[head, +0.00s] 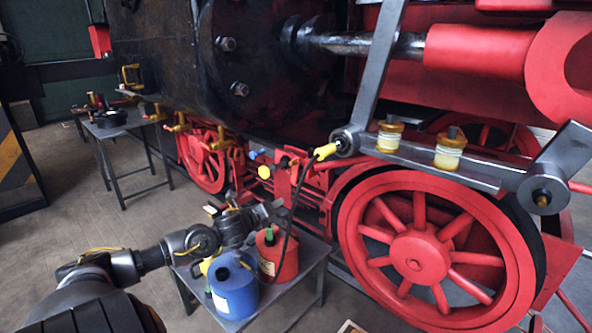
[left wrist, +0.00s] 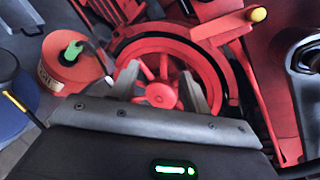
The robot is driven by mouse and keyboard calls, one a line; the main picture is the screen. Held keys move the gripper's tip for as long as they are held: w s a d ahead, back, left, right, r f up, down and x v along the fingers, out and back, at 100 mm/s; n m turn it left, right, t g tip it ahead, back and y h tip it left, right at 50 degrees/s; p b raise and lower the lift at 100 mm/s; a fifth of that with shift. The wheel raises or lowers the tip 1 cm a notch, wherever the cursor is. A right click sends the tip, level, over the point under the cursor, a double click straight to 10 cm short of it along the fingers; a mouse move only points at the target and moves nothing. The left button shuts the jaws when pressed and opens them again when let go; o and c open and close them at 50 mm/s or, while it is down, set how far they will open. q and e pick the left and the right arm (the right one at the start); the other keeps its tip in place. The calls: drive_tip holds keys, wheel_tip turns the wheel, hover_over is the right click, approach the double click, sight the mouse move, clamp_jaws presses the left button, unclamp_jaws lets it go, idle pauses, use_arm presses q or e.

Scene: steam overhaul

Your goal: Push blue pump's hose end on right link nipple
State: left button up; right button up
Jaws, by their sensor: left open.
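The blue pump (head: 236,292) stands on a small grey table beside the red pump (head: 268,262); part of it shows at the left of the left wrist view (left wrist: 12,95). A dark hose (head: 292,210) rises in front of the red pump to a yellow hose end (head: 325,152). That end meets the pin at the left end of the grey link bar (head: 490,178); I cannot tell how far it is seated. Which pump the hose leaves is unclear. My left gripper (head: 272,212) is open above the pumps, with nothing between its fingers (left wrist: 161,92). My right gripper is out of view.
The large red wheel (head: 415,245) stands right of the pump table (head: 318,258). Two amber oil cups (head: 388,136) sit on the link bar. A yellow knob (head: 264,172) projects from the red frame. Another table (head: 125,128) stands at the back left, with open floor between.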

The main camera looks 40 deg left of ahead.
use_arm(q)
drive_tip(key=d+r+m+t+h, duration=0.2)
drive_tip(key=d+r+m, duration=0.4)
drive_tip(key=r, duration=0.6)
drive_tip(key=m+t+h, duration=0.2)
drive_tip(key=m, duration=0.3)
approach(318, 155)
drive_tip(key=w, duration=0.1)
drive_tip(key=w+p, duration=0.1)
drive_tip(key=w, duration=0.1)
drive_tip(key=w+p, duration=0.1)
drive_tip(key=w, duration=0.1)
drive_tip(key=w+p, duration=0.1)
drive_tip(key=w, duration=0.1)
drive_tip(key=shift+w+r+p, duration=0.25)
drive_tip(key=shift+r+p, duration=0.05)
drive_tip(key=shift+r, duration=0.1)
drive_tip(key=shift+w+f+b, duration=0.3)
drive_tip(key=shift+w+b, duration=0.05)
drive_tip(key=shift+w, duration=1.1)
drive_tip(key=c, duration=1)
clamp_jaws()
